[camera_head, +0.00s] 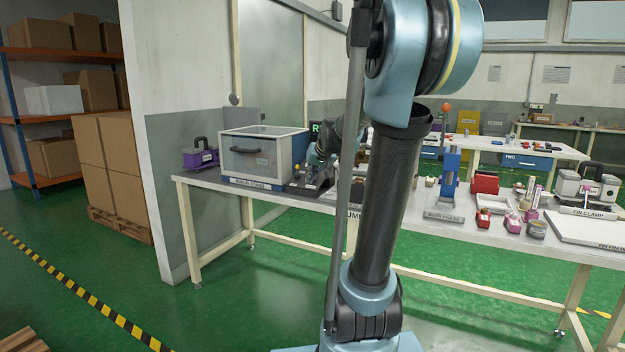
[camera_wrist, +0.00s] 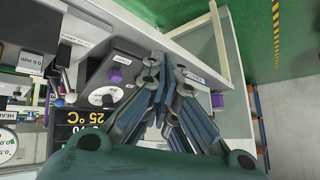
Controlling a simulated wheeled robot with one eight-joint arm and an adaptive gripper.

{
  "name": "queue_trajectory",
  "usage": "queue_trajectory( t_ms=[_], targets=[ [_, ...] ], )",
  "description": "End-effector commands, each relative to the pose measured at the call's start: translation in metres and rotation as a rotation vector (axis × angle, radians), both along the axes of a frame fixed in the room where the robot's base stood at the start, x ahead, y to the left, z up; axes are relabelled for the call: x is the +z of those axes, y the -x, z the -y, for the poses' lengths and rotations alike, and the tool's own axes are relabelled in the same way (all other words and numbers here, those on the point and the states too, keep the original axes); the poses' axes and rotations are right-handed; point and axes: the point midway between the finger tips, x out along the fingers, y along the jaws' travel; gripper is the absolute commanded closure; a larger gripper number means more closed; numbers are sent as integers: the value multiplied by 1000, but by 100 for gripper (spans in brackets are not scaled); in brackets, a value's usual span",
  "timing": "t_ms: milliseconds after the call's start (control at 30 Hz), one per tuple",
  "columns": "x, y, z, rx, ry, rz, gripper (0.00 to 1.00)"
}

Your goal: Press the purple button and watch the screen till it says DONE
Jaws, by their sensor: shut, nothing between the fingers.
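A purple button (camera_wrist: 115,75) sits on a dark box (camera_wrist: 100,60) beside a small white label in the wrist view. My gripper (camera_wrist: 167,62) is shut and empty, with its fingertips to the right of the button in the picture. I cannot tell its height above the box. In the head view my gripper (camera_head: 318,160) is low over the bench by the dark equipment, and the button cannot be made out. A dark screen (camera_head: 315,132) shows a green letter that looks like R; my arm hides the rest. No DONE is readable.
A grey cabinet (camera_head: 262,152) with a handle stands left of my gripper, with a purple device (camera_head: 201,157) beyond it. A display (camera_wrist: 92,122) with yellow figures reads 25 °C, upside down. A blue press (camera_head: 449,180) and small items stand farther right on the bench.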

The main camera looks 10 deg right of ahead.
Motion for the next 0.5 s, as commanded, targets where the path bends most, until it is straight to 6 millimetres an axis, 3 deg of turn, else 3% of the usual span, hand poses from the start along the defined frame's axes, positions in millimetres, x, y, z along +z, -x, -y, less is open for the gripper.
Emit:
queue_trajectory(
  t_ms=[100,300,500],
  targets=[
    [16,-54,4,-17,-26,70,100],
    [36,-133,13,-49,-63,179,100],
    [45,-182,21,-75,-85,249,100]
  ],
)
